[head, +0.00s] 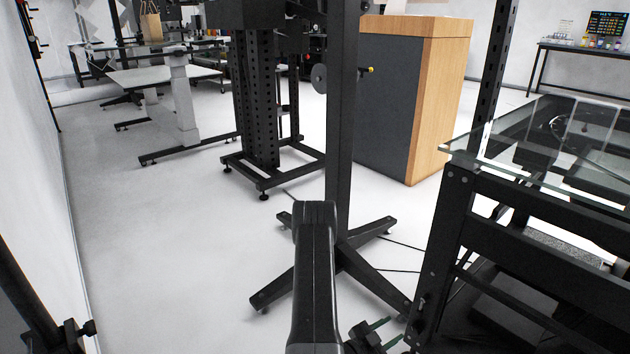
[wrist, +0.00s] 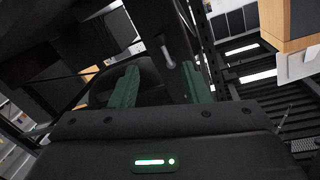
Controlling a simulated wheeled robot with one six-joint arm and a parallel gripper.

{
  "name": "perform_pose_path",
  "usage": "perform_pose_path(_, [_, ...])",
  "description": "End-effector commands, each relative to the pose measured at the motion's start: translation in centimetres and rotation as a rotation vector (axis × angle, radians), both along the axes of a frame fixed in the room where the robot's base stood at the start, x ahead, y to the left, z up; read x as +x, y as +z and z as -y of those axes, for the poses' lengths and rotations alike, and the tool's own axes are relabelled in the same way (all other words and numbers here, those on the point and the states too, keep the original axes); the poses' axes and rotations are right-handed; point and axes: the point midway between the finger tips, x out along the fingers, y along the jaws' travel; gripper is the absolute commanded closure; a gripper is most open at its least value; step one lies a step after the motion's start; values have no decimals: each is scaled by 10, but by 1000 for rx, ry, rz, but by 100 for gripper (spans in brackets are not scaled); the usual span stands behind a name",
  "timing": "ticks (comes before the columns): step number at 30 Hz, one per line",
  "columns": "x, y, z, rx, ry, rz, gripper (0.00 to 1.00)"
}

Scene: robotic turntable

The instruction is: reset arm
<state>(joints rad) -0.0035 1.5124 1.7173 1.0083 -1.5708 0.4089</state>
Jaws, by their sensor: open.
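My gripper shows in the wrist view (wrist: 160,88) with two green fingers standing apart, open, and nothing shows between them. In the head view my gripper (head: 378,334) is at the bottom, partly cut off, with green fingertips pointing right toward the black frame of the glass-topped table. My dark arm link stands upright in the bottom middle of the head view. The task names no other object.
A glass-topped table (head: 535,195) with a black frame stands close on the right. A black stand with splayed feet (head: 375,232) is just ahead. A wood and grey cabinet (head: 395,110) stands behind it. Open white floor (head: 170,240) lies to the left.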

Motion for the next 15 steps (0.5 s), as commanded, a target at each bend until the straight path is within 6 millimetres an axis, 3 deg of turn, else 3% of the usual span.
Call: perform_pose_path(15, [52, -7, 84, -1, -3, 4, 58])
